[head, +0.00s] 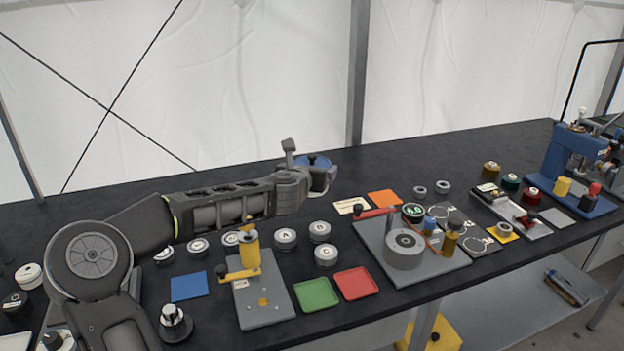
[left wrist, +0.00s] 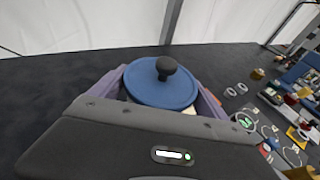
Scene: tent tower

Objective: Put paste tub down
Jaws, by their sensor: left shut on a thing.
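The paste tub shows as a blue round lid with a black knob (head: 318,164), partly hidden behind my gripper in the head view. In the left wrist view the blue lid (left wrist: 160,92) sits between the two purple-grey fingers. My left gripper (head: 322,180) is shut on the tub and reaches out over the back of the black table. The tub looks upright. Its lower part is hidden, so I cannot tell whether it touches the table. My right gripper is not in view.
Several round tins, two marked A (head: 286,236) and B (head: 319,229), stand in front of my arm. An orange card (head: 384,198) and a cream label (head: 351,206) lie to the right. A grey plate (head: 440,271) holds a round fixture. The back table strip right of the gripper is mostly clear.

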